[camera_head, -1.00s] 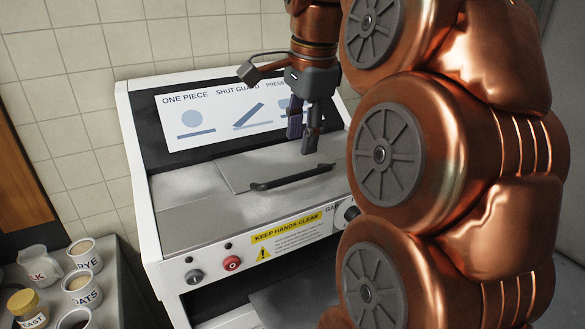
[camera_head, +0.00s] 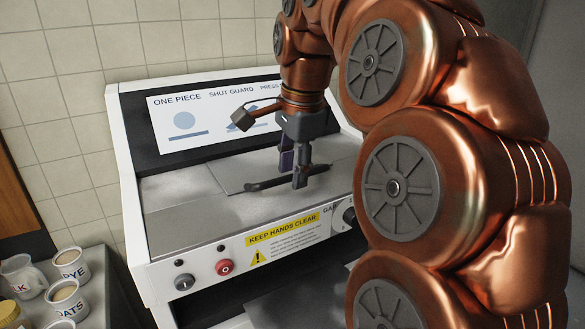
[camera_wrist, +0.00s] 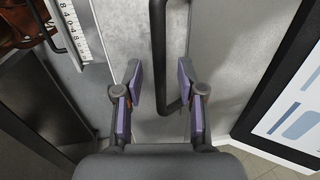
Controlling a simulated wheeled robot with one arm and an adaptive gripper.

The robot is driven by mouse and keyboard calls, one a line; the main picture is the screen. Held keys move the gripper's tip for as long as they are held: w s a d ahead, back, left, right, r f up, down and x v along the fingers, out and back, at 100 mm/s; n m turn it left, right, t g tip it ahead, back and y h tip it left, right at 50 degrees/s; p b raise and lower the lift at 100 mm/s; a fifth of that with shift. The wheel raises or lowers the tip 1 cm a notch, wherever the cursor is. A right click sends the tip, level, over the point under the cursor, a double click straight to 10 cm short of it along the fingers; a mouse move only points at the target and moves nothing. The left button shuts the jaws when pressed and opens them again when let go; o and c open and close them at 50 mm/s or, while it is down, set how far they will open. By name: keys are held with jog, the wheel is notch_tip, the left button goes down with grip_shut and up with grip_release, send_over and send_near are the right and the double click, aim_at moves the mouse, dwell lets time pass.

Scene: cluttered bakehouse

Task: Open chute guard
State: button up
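The chute guard (camera_head: 232,177) is a flat grey metal flap, lying shut in the sloped top of a white machine. Its black bar handle (camera_head: 262,186) runs across it and also shows in the wrist view (camera_wrist: 158,28). My gripper (camera_head: 293,172) is down at the handle, its fingers near the bar's middle and hiding part of it. In the wrist view my gripper (camera_wrist: 160,78) has its two purple-padded fingers apart, with the handle in the gap between them. Whether either pad touches the bar is not clear.
A picture sign (camera_head: 185,122) stands behind the guard. Tubs (camera_head: 68,263) and a jug crowd the counter at lower left. My arm fills the right side.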

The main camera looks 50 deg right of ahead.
grip_shut()
jog(key=shift+r, duration=0.1)
dwell(0.6)
